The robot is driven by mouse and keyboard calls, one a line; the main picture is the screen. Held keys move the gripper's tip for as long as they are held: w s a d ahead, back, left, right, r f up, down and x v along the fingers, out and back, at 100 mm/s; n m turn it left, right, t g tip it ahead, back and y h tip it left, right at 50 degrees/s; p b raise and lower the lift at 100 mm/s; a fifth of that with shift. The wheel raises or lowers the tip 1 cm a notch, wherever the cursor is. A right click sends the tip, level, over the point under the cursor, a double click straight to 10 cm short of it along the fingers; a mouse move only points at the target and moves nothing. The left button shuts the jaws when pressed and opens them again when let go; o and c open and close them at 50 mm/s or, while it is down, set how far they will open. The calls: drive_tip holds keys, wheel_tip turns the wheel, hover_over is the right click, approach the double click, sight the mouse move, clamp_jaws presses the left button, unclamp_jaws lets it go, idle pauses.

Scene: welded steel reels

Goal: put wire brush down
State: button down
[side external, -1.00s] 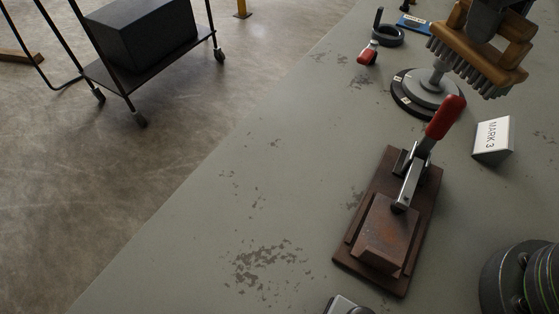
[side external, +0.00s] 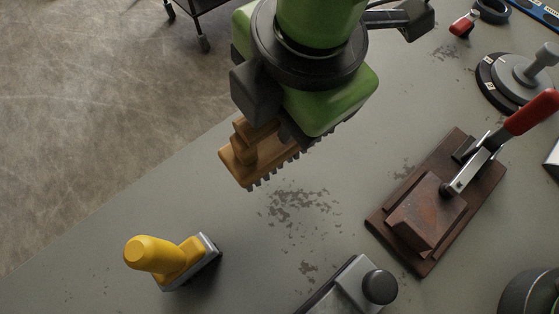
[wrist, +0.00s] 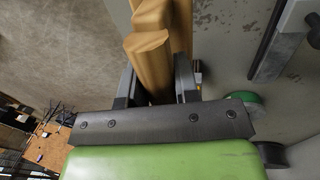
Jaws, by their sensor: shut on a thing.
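The wire brush (side external: 240,163) has a pale wooden body and handle with dark bristles pointing down. In the side view it is over the bench near its left edge, left of the toggle clamp, partly hidden by my arm. I cannot tell whether the bristles touch the bench. My gripper (wrist: 158,88) is shut on the brush's wooden handle (wrist: 150,60), with a dark finger on each side of it in the wrist view. In the side view the fingers are mostly hidden.
A toggle clamp with a red handle (side external: 530,113) stands on a rusty plate (side external: 385,218) to the right. A yellow-handled tool (side external: 170,257) stands at the lower left. A grey block with a dark knob (side external: 380,287) lies at the front. Scuffed bench surface (side external: 290,230) between them is bare.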

sight(278, 145)
drive_tip(key=shift+n, duration=0.3)
drive_tip(key=f, duration=0.5)
drive_tip(key=shift+s+a+f, duration=0.25)
drive_tip(key=shift+s+a, duration=0.05)
drive_tip(key=shift+s, duration=0.1)
drive_tip(key=shift+s+d+x, duration=0.1)
drive_tip(key=shift+x, duration=0.7)
drive_tip(key=shift+s+d+x, duration=0.1)
drive_tip(key=shift+s+x, duration=0.05)
drive_tip(key=shift+x, duration=0.6)
drive_tip(key=shift+s+d+x, duration=0.1)
drive_tip(key=shift+d+x, duration=0.05)
drive_tip(key=shift+x, duration=0.65)
drive_tip(key=shift+f, duration=0.2)
drive_tip(key=c, duration=0.9)
unclamp_jaws()
drive_tip(key=shift+o, duration=0.2)
